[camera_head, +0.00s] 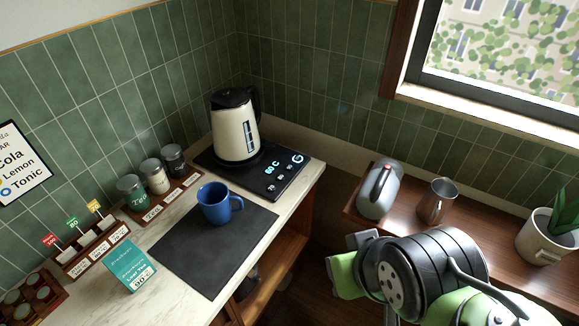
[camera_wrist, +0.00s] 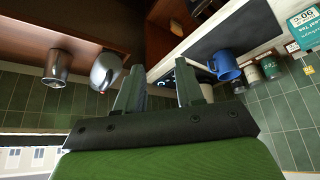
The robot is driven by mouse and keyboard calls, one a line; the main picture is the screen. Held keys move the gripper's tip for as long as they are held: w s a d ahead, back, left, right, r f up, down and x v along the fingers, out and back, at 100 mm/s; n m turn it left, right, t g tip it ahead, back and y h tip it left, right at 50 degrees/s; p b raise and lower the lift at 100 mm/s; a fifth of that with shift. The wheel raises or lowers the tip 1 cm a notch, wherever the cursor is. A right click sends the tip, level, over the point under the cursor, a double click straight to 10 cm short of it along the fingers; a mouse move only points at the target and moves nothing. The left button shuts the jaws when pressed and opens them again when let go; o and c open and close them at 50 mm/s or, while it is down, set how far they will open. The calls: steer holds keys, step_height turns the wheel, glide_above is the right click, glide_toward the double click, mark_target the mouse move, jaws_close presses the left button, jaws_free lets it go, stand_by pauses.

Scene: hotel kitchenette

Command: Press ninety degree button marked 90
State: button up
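A cream kettle (camera_head: 235,128) with a black lid and handle stands on a black base (camera_head: 215,160) on the counter. The base's right part has a lit blue display (camera_head: 271,166), apparently reading 80 C, and small buttons (camera_head: 276,183) below it. Their markings are too small to read, so I cannot tell which is 90. My gripper (camera_wrist: 157,84) is open and empty in the wrist view, which is upside down. The base's lit panel shows partly behind its fingers.
A blue mug (camera_head: 214,204) stands on a dark mat (camera_head: 205,262) in front of the base.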

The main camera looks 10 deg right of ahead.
jaws_close()
stand_by(1.5)
